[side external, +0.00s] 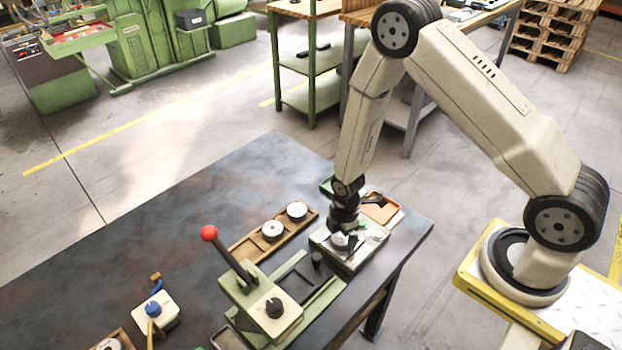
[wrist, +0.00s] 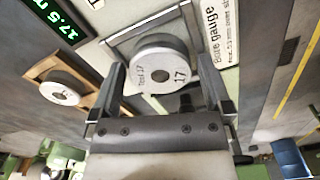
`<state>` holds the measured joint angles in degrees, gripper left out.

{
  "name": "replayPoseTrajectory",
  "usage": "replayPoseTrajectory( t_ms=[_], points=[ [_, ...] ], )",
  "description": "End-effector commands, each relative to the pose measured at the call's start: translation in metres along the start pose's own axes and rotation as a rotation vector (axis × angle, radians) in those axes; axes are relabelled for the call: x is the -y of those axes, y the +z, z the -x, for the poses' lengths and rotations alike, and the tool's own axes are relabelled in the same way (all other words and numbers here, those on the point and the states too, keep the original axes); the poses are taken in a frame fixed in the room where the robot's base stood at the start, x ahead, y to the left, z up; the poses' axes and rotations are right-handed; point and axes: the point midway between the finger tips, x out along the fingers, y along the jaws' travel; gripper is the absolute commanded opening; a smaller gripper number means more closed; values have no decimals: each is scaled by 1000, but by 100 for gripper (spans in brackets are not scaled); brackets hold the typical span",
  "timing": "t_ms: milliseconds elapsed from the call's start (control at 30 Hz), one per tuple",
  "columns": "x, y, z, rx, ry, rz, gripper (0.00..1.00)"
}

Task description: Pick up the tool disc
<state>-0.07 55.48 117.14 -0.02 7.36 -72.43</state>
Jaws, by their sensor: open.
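The tool disc (wrist: 148,57), a pale metal ring marked "17" with a dark centre hole, sits on a light plate labelled "Bore gauge" in the wrist view. My gripper (wrist: 161,67) is open, with one finger on each side of the disc. Whether the fingers touch its rim is not clear. In the side external view my gripper (side external: 346,240) points down over the grey gauge station (side external: 352,262), and it largely hides the disc there.
A wooden tray (side external: 244,250) beside the station holds two more discs (side external: 297,210). A green lever press (side external: 262,307) with a red knob (side external: 209,233) stands in front. A green-lit display (wrist: 52,18) reads about 17.5. The dark table (side external: 170,230) is clear at the far left.

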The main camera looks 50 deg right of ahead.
Motion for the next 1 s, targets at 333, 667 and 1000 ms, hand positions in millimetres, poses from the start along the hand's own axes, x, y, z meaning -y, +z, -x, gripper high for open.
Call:
replayPoseTrajectory(
  t_ms=[333,667,1000],
  points=[
    [0,0,0,0,0,0,97],
    [0,0,0,0,0,0,0],
    [-1,0,2,0,1,0,0]
  ],
)
